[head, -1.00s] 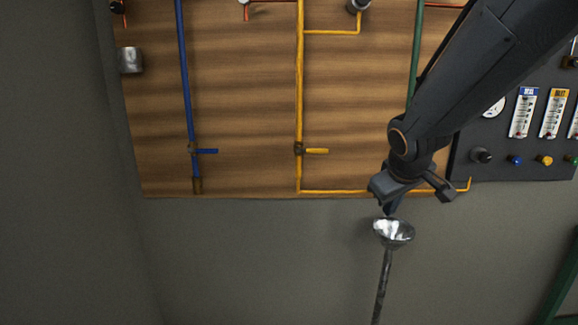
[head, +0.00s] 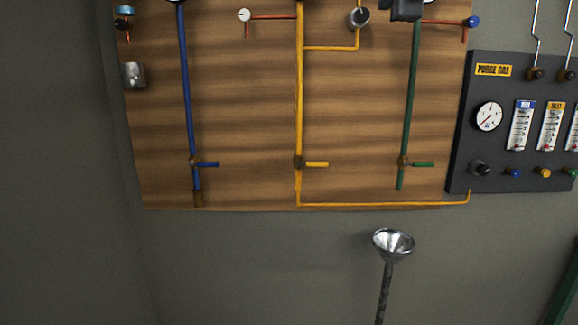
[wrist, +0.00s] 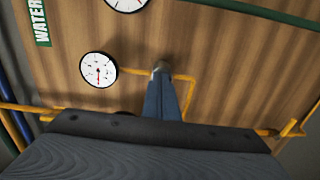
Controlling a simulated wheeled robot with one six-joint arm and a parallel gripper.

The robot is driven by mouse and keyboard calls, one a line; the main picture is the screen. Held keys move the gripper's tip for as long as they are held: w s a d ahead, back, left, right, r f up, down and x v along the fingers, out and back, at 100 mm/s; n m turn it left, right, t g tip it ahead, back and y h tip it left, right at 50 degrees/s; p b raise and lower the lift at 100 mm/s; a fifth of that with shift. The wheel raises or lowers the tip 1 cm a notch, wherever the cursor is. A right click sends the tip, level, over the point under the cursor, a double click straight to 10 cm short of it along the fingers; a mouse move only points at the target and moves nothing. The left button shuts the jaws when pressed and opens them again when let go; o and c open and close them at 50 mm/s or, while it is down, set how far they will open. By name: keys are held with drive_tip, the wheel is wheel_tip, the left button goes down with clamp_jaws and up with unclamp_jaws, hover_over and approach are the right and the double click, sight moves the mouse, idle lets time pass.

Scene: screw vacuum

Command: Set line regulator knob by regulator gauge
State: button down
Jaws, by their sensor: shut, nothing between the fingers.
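My gripper (wrist: 161,78) is shut and empty. In the wrist view its blue-grey fingers point up at a small round grey-brown fitting (wrist: 161,67) on a yellow pipe, and their tips overlap it. I cannot tell if they touch it. A round white gauge (wrist: 98,69) with a red needle, pointing about straight down in the picture, is left of the fingertips. In the head view a dark grey round knob (head: 359,18) sits atop a yellow side pipe. A dark part of my arm cuts in at the top edge, right of that knob.
A second gauge (wrist: 127,2) is cut off at the top of the wrist view. The wooden board (head: 240,110) carries blue, yellow and green pipes with handles. A dark purge gas panel (head: 462,130) has its own gauge (head: 488,116) and knob (head: 480,167). A metal funnel (head: 393,242) stands below.

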drive_tip(key=w, duration=0.7)
drive_tip(key=shift+r, duration=0.25)
drive_tip(key=shift+a+f, duration=0.1)
drive_tip(key=shift+a, duration=0.05)
idle(0.6)
drive_tip(key=shift+f+b, duration=0.7)
drive_tip(key=shift+f, duration=0.1)
drive_tip(key=shift+f+b, duration=0.3)
drive_tip(key=shift+f, duration=0.05)
drive_tip(key=shift+d, duration=0.2)
drive_tip(key=s, duration=0.6)
drive_tip(key=shift+d, duration=0.25)
